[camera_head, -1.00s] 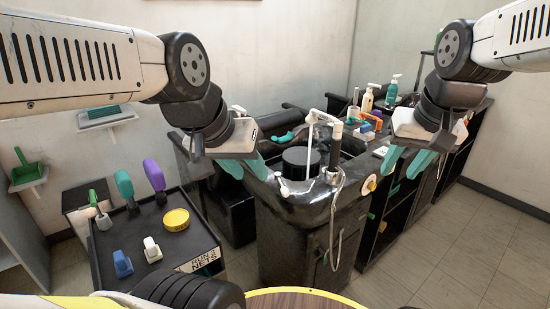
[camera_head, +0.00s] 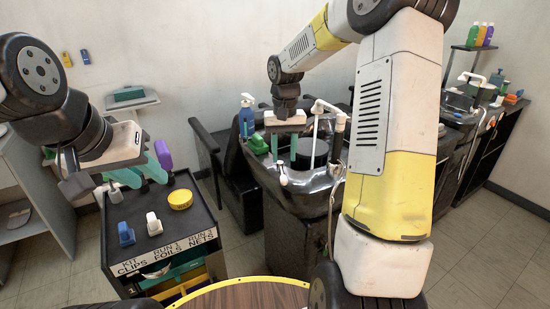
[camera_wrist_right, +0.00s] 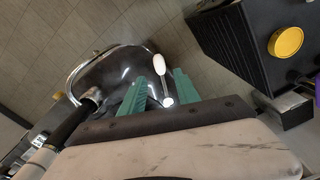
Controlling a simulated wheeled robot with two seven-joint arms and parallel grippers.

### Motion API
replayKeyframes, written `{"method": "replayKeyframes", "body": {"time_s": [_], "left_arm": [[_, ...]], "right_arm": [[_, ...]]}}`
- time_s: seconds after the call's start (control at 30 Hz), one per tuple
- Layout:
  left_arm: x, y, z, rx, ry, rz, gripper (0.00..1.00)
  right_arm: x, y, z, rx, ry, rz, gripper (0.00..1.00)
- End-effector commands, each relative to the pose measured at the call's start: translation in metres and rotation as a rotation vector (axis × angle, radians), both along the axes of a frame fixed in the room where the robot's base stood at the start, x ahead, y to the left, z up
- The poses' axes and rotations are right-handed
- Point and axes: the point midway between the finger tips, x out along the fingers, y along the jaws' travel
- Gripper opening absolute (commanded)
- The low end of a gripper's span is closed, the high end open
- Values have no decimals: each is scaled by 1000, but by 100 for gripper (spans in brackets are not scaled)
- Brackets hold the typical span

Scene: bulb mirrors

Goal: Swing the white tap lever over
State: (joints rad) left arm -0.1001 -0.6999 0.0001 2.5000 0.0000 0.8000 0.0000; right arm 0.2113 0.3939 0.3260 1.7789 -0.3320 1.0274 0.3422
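The white tap lever (camera_head: 283,178) stands at the near left rim of the black wash basin (camera_head: 300,190).
A black cart (camera_head: 165,225) holds a yellow tin (camera_head: 180,199), a blue clip (camera_head: 126,234) and a white clip (camera_head: 154,224). A white spout (camera_head: 325,106) rises behind the lever. A blue bottle (camera_head: 247,117) stands behind.

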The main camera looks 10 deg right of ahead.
Motion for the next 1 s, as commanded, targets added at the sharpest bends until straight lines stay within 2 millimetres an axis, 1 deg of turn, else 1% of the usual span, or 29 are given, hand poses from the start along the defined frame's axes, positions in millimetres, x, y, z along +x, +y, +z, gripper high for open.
{"method": "replayKeyframes", "body": {"time_s": [0.6,0.77,1.0], "left_arm": [[0,0,0,0,0,0,36],[0,0,0,0,0,0,36],[0,0,0,0,0,0,36]], "right_arm": [[-1,0,-74,1,3,1,38],[-1,0,-73,0,0,1,38],[-1,0,-79,0,1,1,38]]}}
